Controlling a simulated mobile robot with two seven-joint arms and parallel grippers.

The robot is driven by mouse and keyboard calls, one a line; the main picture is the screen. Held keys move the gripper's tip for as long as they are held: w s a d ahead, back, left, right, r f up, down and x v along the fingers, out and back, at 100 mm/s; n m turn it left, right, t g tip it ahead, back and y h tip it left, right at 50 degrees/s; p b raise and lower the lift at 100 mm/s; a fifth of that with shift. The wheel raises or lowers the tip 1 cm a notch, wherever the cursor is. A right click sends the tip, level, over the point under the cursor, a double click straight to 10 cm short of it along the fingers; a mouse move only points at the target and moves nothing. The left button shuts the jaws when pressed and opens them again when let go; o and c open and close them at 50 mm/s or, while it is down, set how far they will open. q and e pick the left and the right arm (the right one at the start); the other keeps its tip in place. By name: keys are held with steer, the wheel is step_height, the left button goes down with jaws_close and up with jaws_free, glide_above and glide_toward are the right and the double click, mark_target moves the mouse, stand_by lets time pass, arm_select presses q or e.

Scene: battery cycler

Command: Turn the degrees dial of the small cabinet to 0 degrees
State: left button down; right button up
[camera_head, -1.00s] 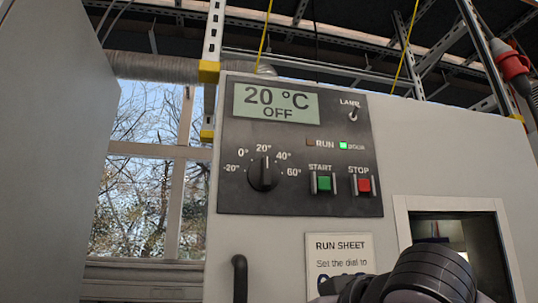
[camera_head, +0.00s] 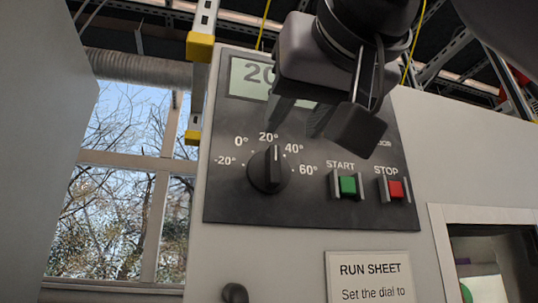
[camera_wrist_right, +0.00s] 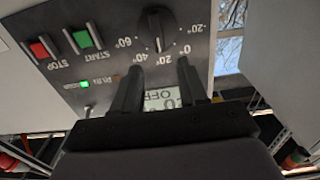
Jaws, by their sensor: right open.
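The degrees dial (camera_head: 268,172) is a black knob on the dark control panel (camera_head: 300,205) of the small cabinet. Its white pointer line points up, near the 20° mark. The 0° mark lies to its upper left in the head view. My right gripper (camera_head: 316,122) is open and empty, above and right of the dial, in front of the panel. In the right wrist view the panel appears upside down; the dial (camera_wrist_right: 158,30) lies just beyond and between the open fingertips (camera_wrist_right: 160,68), apart from them. My left gripper is not in view.
The gripper partly hides the display (camera_head: 249,77). The green START button (camera_head: 348,185) and red STOP button (camera_head: 396,189) sit right of the dial. Below are a run sheet (camera_head: 370,270) and a dark handle (camera_head: 235,293). An opening (camera_head: 480,260) is at lower right.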

mark_target(276, 146)
steer(key=p+x, duration=0.2)
steer(key=x, duration=0.4)
steer(key=shift+w+a+r, duration=0.1)
steer(key=shift+w, duration=0.3)
steer(key=shift+c, duration=0.3)
jaws_close()
